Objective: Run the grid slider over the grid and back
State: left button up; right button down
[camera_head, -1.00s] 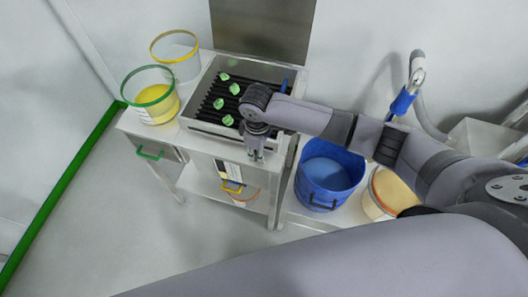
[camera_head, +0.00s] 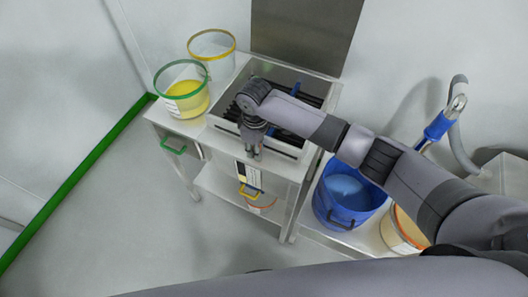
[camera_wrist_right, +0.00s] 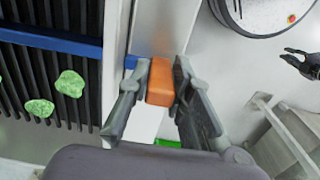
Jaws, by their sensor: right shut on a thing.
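The grid (camera_head: 231,108) is a set of dark bars in a steel box; my right arm hides much of it in the head view. Its bars (camera_wrist_right: 85,15) also show in the right wrist view, with green lumps (camera_wrist_right: 70,83) on them. The grid slider (camera_head: 296,88) is a blue bar lying across the grid. It also shows in the right wrist view (camera_wrist_right: 60,42), running toward an orange block (camera_wrist_right: 160,80) outside the box wall. My right gripper (camera_head: 254,152) is at the box's front side. In the wrist view its fingers (camera_wrist_right: 160,92) are shut on the orange block.
A green-rimmed bucket (camera_head: 186,100) and a yellow-rimmed clear one (camera_head: 212,53) stand left of the box. A blue bucket (camera_head: 340,205) and an orange-rimmed one (camera_head: 400,232) stand lower at right. The floor (camera_head: 130,220) in front is clear.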

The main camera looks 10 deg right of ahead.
jog(key=shift+w+a+r+b, duration=0.1)
jog(key=shift+w+a+b, duration=0.45)
jog(key=shift+a, duration=0.3)
jog(key=shift+w+a+b, duration=0.3)
jog(key=shift+w+a, duration=0.35)
jog(key=shift+a, duration=0.15)
jog(key=shift+a, duration=0.1)
jog(key=w+a+b, duration=0.1)
jog(key=a+b, duration=0.1)
jog(key=w+a+b, duration=0.1)
jog(key=a, duration=0.1)
jog(key=shift+w+b, duration=0.35)
jog(key=w+a+b, duration=0.1)
jog(key=b, duration=0.1)
jog(key=w+a+b, duration=0.1)
jog(key=a+b, duration=0.1)
jog(key=w+a+b, duration=0.1)
jog(key=b, duration=0.1)
jog(key=w+a+b, duration=0.1)
jog(key=b, duration=0.2)
jog(key=shift+a, duration=0.35)
